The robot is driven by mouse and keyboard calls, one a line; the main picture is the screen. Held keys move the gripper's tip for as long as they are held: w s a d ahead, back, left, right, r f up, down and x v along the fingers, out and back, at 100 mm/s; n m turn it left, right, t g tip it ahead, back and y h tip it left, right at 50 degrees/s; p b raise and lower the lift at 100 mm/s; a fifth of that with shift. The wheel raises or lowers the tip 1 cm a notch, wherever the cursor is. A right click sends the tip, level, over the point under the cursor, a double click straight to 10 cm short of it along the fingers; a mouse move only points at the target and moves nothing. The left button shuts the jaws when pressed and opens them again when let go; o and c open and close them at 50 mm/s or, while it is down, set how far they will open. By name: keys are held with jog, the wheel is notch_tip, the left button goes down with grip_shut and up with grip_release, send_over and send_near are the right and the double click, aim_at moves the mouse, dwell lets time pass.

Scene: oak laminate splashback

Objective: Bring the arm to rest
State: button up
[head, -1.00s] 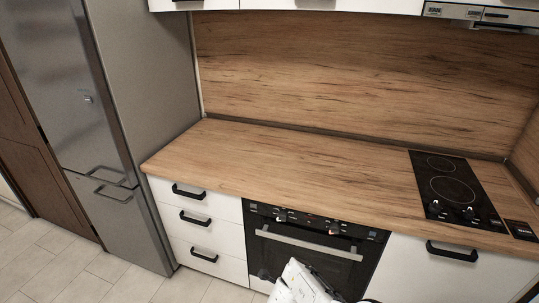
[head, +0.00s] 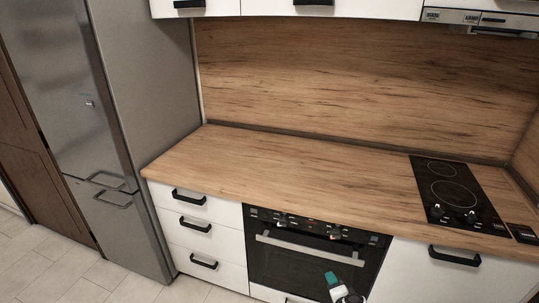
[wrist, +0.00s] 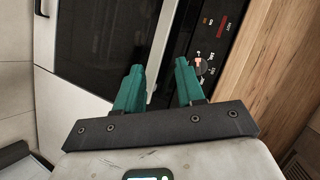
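My gripper (wrist: 160,82) shows in the wrist view with two teal fingers held apart and nothing between them. Its fingers point toward the front of the black oven (wrist: 110,35), near the control panel. In the head view only a small part of my gripper (head: 333,285) shows at the bottom edge, in front of the oven door (head: 290,265). The rest of my arm is out of the picture there.
White drawers (head: 200,230) with black handles stand left of the oven. A steel fridge (head: 110,130) stands at far left. Tiled floor (head: 60,265) is clear at lower left.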

jog(key=s+d+f+n+g+y+b, duration=0.1)
jog(key=s+d+n+g+y, duration=0.15)
jog(key=s+n, duration=0.6)
jog(key=s+d+n+g+y+b, duration=0.1)
jog(key=s+n+g, duration=0.25)
jog(key=s, duration=1.05)
jog(key=s+d+r+g+h, duration=0.1)
jog(key=s+r+g+h, duration=0.1)
jog(key=s, duration=0.9)
jog(key=s+d+r+g+h+b, duration=0.1)
jog(key=s+d+r+g+h, duration=0.1)
jog(key=s+r+g, duration=0.2)
jog(key=s+r, duration=0.3)
jog(key=s, duration=0.5)
jog(key=shift+s+r+n+h+b, duration=0.2)
jog(key=shift+n+h+b, duration=0.1)
jog(key=shift+n+h, duration=0.1)
jog(key=shift+o, duration=0.3)
jog(key=shift+d, duration=0.1)
